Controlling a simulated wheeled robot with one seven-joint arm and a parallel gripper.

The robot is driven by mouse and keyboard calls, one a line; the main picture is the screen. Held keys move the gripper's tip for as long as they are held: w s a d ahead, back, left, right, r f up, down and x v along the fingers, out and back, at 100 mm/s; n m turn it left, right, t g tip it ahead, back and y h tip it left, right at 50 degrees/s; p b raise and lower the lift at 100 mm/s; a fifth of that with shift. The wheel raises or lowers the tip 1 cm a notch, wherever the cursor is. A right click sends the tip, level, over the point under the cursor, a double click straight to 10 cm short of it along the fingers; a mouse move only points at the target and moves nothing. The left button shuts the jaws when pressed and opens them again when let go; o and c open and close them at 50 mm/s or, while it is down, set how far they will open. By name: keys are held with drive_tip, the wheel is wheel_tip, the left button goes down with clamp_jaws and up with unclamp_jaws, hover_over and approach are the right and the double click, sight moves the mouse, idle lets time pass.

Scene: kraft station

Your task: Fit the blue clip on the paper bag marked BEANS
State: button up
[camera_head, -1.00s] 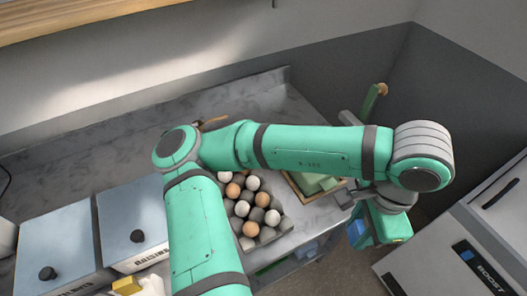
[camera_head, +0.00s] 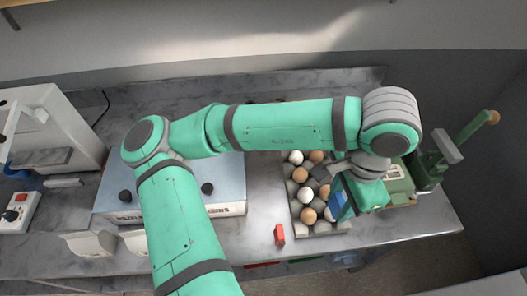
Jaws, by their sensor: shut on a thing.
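My gripper (camera_head: 346,208) hangs beside the right edge of the egg tray, in front of a green machine. It is shut on a small blue thing (camera_head: 338,202), which looks like the blue clip; the fingers partly hide it, and its exact shape is unclear. I see no paper bag marked BEANS; my arm covers much of the counter behind it.
An egg tray (camera_head: 298,222) with brown and white eggs stands on the marble counter (camera_head: 255,240). A red piece (camera_head: 279,235) lies left of it.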

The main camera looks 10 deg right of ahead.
drive_tip(key=w+a+r+n, duration=0.1)
drive_tip(key=w+a+n, duration=0.2)
drive_tip(key=a, duration=0.4)
drive_tip(key=w+a+n, duration=0.3)
drive_tip(key=a, duration=0.4)
drive_tip(key=w+a+r+n, duration=0.1)
drive_tip(key=w+a+n, duration=0.2)
drive_tip(key=a, duration=0.5)
drive_tip(key=shift+w+r, duration=0.1)
drive_tip(key=shift+r, duration=0.25)
drive_tip(key=s+a+r+n, duration=0.1)
drive_tip(key=a+n, duration=0.4)
drive_tip(key=a, duration=0.7)
drive_tip(key=n, duration=0.4)
approach(135, 232)
drive_tip(key=shift+a+f, duration=0.1)
drive_tip(key=shift+f, duration=2.95)
drive_tip(key=shift+f, duration=0.25)
